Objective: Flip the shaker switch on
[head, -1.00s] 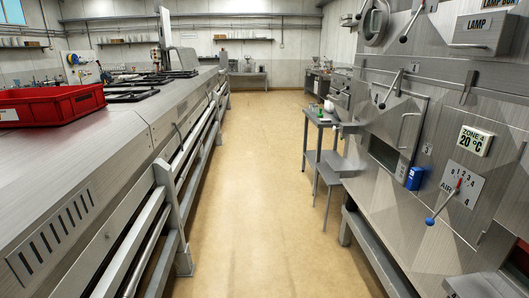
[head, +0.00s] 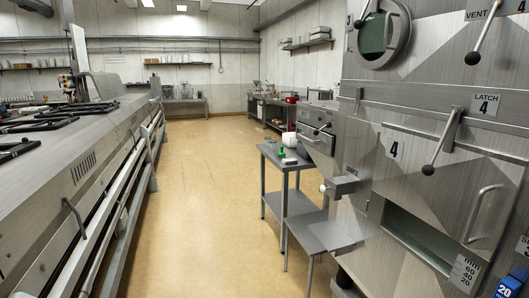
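I cannot make out a switch marked as the shaker switch in the head view. The steel dryer hood machine (head: 354,139) fills the right side, with a hatch numbered 4 (head: 393,150), a latch lever (head: 443,142) and a vent lever (head: 486,26). A cut-off label starting with S (head: 526,243) shows at the right edge; the rest of it is out of frame. Neither of my grippers is in view.
A long steel machine (head: 88,165) with rails lines the left. A small steel table (head: 270,153) holds a white container (head: 289,139) and small items; a lower steel shelf (head: 329,236) stands by it. The tan floor aisle (head: 195,200) between is clear.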

